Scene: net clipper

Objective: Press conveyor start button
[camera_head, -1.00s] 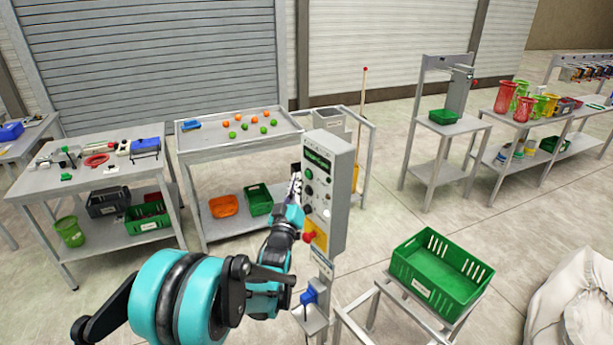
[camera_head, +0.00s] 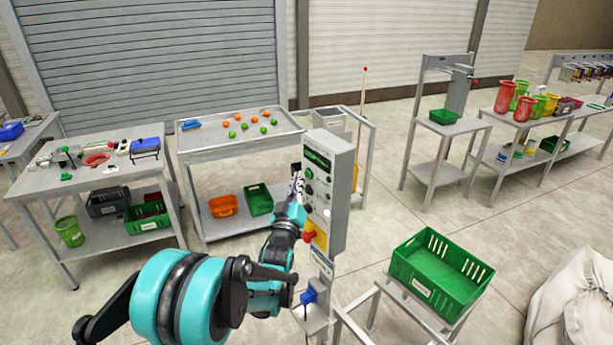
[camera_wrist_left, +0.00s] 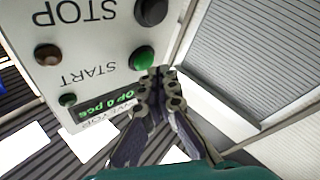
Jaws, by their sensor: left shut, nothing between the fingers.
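The grey control box (camera_head: 340,205) stands upright on a post, with a green display and several buttons on its face. In the left wrist view its face is upside down, with START and STOP lettering. A green button (camera_wrist_left: 143,58) is in line with the START lettering, and a black button (camera_wrist_left: 150,11) with STOP. My left gripper (camera_head: 297,178) is at the left side of the box face. In the left wrist view its fingers (camera_wrist_left: 158,76) are shut and empty, tips right beside the green button. I cannot tell whether they touch it. My right gripper is out of view.
A red emergency knob (camera_head: 309,236) on a yellow plate sits low on the box, close to my wrist. A green crate (camera_head: 437,282) stands on a frame to the right. A table with orange and green balls (camera_head: 240,145) is behind. Open floor lies between the tables.

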